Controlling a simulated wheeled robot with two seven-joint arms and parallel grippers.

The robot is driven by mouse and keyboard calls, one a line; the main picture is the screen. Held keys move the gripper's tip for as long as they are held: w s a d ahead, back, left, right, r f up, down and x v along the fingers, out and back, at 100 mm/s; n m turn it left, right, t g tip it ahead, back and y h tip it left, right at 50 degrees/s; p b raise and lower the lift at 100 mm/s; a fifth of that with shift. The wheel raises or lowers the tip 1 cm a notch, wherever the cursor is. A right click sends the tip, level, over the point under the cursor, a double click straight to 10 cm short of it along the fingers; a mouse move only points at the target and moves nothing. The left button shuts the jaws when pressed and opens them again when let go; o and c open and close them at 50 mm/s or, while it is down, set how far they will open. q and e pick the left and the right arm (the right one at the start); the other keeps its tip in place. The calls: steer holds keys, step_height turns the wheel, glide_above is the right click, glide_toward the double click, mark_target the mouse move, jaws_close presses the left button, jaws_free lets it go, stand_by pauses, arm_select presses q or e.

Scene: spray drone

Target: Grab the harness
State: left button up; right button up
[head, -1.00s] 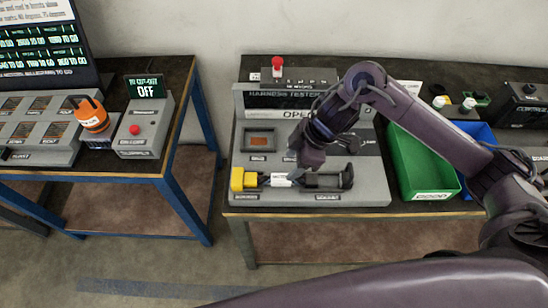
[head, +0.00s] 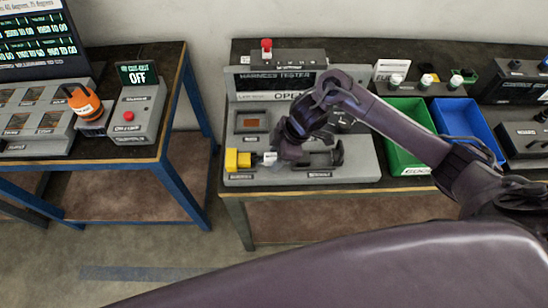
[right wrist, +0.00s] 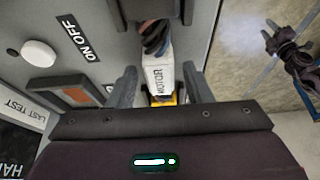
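The harness lies across the front of the grey harness tester (head: 350,172). In the head view its white label (head: 270,158) shows beside a yellow connector block (head: 238,160), with a black socket block (head: 325,160) on the right. My right gripper (head: 285,158) is down at the harness and hides its middle. In the right wrist view the label reads MOTOR (right wrist: 159,78) and lies between the fingers of my right gripper (right wrist: 159,88), which are open with a gap on each side. A dark gripper-like shape, apparently my left gripper (right wrist: 290,50), shows small there over the floor.
A red button (head: 266,45) stands at the tester's back. A green bin (head: 408,160) and a blue bin (head: 465,125) are to the right. The left table holds an orange device (head: 84,104) and a box reading OFF (head: 138,120). A floor gap separates the tables.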

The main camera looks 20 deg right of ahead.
steer(key=c, duration=0.9)
arm_select(q)
steer(key=shift+s+f, duration=0.1)
steer(key=shift+s, duration=0.75)
